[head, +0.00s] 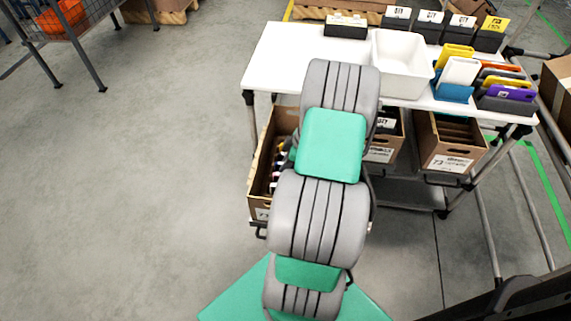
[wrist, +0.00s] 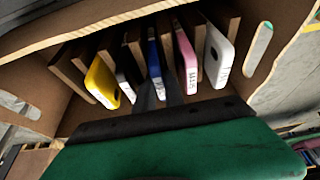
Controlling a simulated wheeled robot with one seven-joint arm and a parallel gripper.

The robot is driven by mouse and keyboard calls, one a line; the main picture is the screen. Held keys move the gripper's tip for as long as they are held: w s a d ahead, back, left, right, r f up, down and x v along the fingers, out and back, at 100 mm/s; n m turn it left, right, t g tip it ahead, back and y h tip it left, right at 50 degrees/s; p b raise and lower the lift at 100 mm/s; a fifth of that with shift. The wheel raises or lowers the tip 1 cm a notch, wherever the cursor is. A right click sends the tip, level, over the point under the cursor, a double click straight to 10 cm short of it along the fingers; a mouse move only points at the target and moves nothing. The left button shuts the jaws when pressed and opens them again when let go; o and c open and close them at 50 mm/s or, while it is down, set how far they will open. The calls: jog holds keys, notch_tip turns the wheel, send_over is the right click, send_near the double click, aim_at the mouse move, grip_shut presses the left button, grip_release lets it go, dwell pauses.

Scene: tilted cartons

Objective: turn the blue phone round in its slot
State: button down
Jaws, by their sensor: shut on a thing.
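The blue phone (wrist: 153,58) stands on edge in a slot of the cardboard carton (wrist: 40,72), near the middle of the row in the wrist view. A white label shows on its near end. My gripper (wrist: 157,92) reaches into the carton from the front, its dark fingers shut on the near end of the blue phone. The phone's far and lower parts are hidden in the slot. In the head view my arm hides the gripper and the blue phone; the tilted carton (head: 257,183) shows at the left of the lower shelf.
A yellow phone (wrist: 102,78) and a pale phone (wrist: 126,84) stand to the left of the blue one; a pink phone (wrist: 186,62) and a white phone (wrist: 217,56) to the right. Brown dividers are close between them. A white table (head: 275,55) is above the cartons.

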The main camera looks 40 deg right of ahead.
dwell(0.4)
jog(key=c, duration=1.3)
grip_release()
jog(key=shift+c, duration=0.2)
jog(key=p+v, duration=0.1)
jog(key=v, duration=0.6)
jog(key=shift+s+d+r+p, duration=0.15)
jog(key=shift+r+p, duration=0.15)
notch_tip(320, 180, up, 7)
jog(key=p, duration=0.4)
jog(key=shift+p, duration=0.35)
